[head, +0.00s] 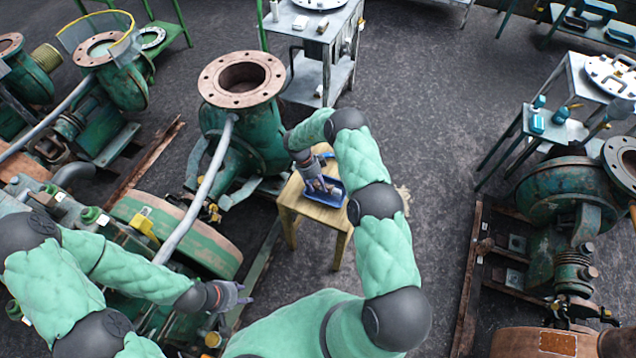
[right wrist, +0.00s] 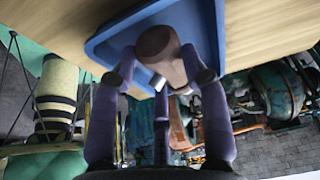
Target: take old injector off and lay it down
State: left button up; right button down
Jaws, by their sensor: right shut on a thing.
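My right gripper (head: 320,186) is low over a blue tray (head: 334,199) on a small wooden stool (head: 341,221). In the right wrist view, the purple fingers of my right gripper (right wrist: 160,80) are closed around a brownish, rounded piece (right wrist: 158,48), which I take for the old injector. The blue tray (right wrist: 105,47) is right behind it; I cannot tell whether they touch. In the head view the gripper mostly hides the piece. My left gripper (head: 236,295) is apart, beside the green pump set, with its fingers spread and nothing seen between them.
A green pump with a rusty round flange (head: 241,79) stands left of the stool. A grey pipe (head: 205,190) runs down from it. A metal cart (head: 318,45) is behind, and another pump set (head: 570,195) is at right. The floor between (head: 440,120) is clear.

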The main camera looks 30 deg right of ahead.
jog(key=shift+f+b, duration=0.3)
jog(key=shift+f, duration=0.15)
dwell(0.4)
jog(key=c, duration=0.6)
grip_release()
jog(key=shift+o, duration=0.2)
jog(key=v, duration=1.2)
